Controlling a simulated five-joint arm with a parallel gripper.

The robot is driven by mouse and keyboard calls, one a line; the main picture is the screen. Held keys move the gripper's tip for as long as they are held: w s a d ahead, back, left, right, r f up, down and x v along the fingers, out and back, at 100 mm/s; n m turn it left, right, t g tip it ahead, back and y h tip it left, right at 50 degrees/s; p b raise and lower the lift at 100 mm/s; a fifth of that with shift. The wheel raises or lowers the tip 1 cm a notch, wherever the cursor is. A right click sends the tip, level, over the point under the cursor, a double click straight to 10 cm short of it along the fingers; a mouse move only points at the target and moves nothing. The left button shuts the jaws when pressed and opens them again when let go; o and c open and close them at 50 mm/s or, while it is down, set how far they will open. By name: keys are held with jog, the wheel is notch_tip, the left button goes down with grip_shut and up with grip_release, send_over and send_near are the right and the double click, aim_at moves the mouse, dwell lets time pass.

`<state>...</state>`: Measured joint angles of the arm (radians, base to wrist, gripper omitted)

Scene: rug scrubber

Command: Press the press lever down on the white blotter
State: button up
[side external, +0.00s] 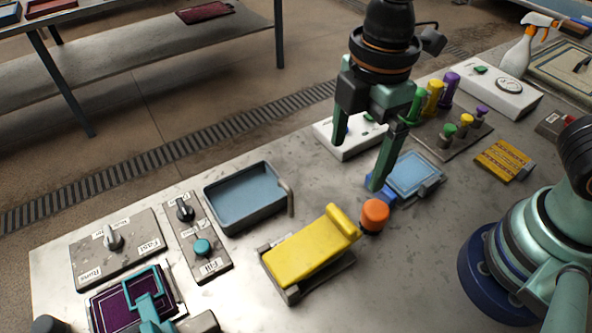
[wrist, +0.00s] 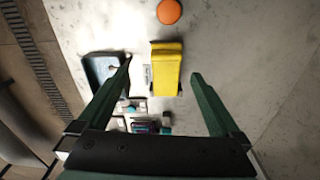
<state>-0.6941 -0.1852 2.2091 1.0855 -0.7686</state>
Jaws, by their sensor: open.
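A broad yellow lever (side external: 310,248) with a raised lip slopes upward to the right over a grey base (side external: 292,292) on the metal table. It looks like the press lever; I cannot make out a clearly white blotter under it. In the wrist view the yellow lever (wrist: 166,70) appears between my fingers, further off. My gripper (side external: 359,165) is open and empty, pointing down above the table, beyond and to the right of the lever in the side view. Its two green fingers also show in the wrist view (wrist: 162,76), apart from the lever.
An orange knob (side external: 375,214) stands close to the lever's raised end. A blue-grey tray (side external: 250,222) lies left of the lever, and a light-blue pad (side external: 417,172) to its right. A white box (side external: 342,147) is behind my fingers. Bare table lies in front of the lever, to its right.

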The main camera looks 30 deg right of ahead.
jog(key=w+d+r+m+t, duration=0.3)
jog(key=d+m, duration=0.5)
jog(key=d, duration=0.2)
jog(key=w+d+r+m+t, duration=0.2)
jog(key=d+m, duration=0.7)
jog(key=n+g, duration=0.5)
jog(key=n, duration=1.3)
send_near(342, 217)
jog(key=f, duration=0.8)
jog(key=shift+w+a+f, duration=0.1)
jog(key=shift+w+f, duration=0.1)
jog(key=shift+f, duration=0.15)
